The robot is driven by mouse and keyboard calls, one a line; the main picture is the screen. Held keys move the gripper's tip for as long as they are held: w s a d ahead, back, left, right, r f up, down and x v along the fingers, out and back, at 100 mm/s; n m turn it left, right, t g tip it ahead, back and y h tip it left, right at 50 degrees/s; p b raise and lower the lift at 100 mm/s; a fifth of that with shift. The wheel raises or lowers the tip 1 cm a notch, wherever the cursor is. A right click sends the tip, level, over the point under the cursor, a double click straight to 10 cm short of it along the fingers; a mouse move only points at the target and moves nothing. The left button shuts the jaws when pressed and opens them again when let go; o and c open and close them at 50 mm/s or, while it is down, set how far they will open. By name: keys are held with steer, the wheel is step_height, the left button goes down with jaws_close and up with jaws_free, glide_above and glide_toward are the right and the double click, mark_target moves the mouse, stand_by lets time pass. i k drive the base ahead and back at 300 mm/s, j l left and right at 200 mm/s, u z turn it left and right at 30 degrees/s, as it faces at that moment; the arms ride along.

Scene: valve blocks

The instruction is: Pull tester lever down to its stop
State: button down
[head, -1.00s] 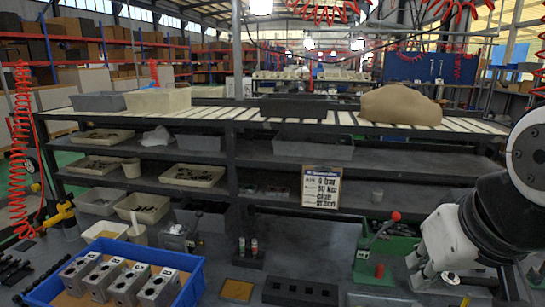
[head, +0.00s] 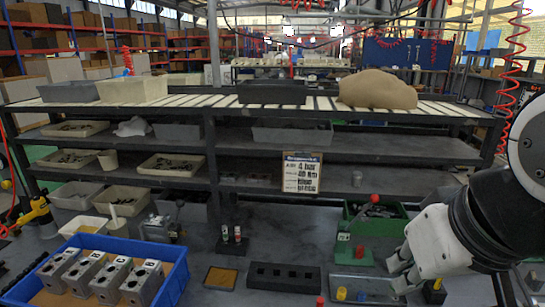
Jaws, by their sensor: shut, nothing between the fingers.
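The tester is a low green fixture (head: 342,246) at the right of the bench. A thin lever with a red ball knob (head: 375,198) rises from behind it, tilted up to the right. The knob stands clear of everything. My gripper (head: 398,282) is at the lower right, nearer the camera than the tester, to the right of and below the knob in the picture. Its fingers look together and hold nothing. It is apart from the lever. The lever's foot is partly lost among dark parts.
A green bin (head: 408,222) with dark parts lies behind the tester. A blue crate (head: 178,277) with grey valve blocks (head: 103,280) stands at the front left. A black slotted block (head: 284,278) and a tan-topped plate (head: 221,277) lie mid-bench. A sign (head: 302,172) stands behind.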

mark_target(374, 199)
steer(key=i+j, duration=0.1)
steer(key=j, duration=0.3)
steer(key=j+u, duration=0.1)
steer(key=j, duration=0.3)
steer(key=i+j, duration=0.15)
steer(key=j, duration=0.25)
steer(key=i+j+u, duration=0.1)
steer(key=i, duration=0.3)
steer(key=j, duration=0.1)
